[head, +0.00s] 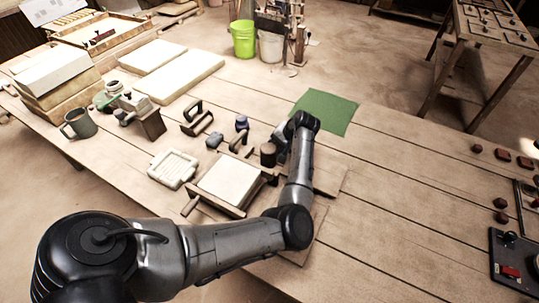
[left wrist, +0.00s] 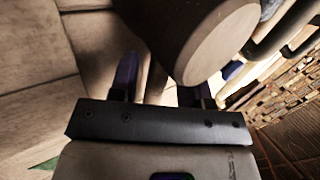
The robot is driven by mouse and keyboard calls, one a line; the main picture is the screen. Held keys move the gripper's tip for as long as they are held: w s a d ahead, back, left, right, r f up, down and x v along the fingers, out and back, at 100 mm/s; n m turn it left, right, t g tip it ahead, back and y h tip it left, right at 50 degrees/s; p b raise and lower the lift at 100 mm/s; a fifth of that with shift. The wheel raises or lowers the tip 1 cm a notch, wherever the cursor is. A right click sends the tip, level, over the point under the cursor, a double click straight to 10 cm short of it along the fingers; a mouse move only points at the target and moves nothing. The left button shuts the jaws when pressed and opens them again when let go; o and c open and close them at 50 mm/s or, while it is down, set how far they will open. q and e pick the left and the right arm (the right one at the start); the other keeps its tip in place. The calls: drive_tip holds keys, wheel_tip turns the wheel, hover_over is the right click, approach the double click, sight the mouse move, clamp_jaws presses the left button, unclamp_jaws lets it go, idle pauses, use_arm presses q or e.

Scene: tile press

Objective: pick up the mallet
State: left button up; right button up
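The mallet's dark round head (head: 268,154) shows in the head view, just left of my left gripper (head: 283,148), on the table beside the press frame. In the left wrist view its thick cylindrical head (left wrist: 215,42) with a pale end face looms close, in front of and partly covering the right finger. My left gripper (left wrist: 158,85) has its two fingers apart, pointing down towards the table. The mallet's handle cannot be made out clearly. I cannot tell whether a finger touches the mallet. My right gripper is not in view.
A wooden frame with a pale slab (head: 229,182) lies beside my left forearm. A white tile mould (head: 173,168), a dark handled tool (head: 196,120) and a small blue-topped item (head: 241,123) are close by. A green mat (head: 325,110) lies beyond. The table's right middle is clear.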

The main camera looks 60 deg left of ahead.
use_arm(q)
clamp_jaws()
drive_tip(key=shift+r, duration=0.1)
drive_tip(key=shift+r, duration=0.25)
wheel_tip(320, 180, up, 4)
drive_tip(key=shift+r+p, duration=0.2)
drive_tip(key=shift+p, duration=1.05)
drive_tip(key=w+d+r+p, duration=0.2)
drive_tip(key=w+d+r, duration=0.4)
drive_tip(key=w+d, duration=0.2)
drive_tip(key=shift+d, duration=0.25)
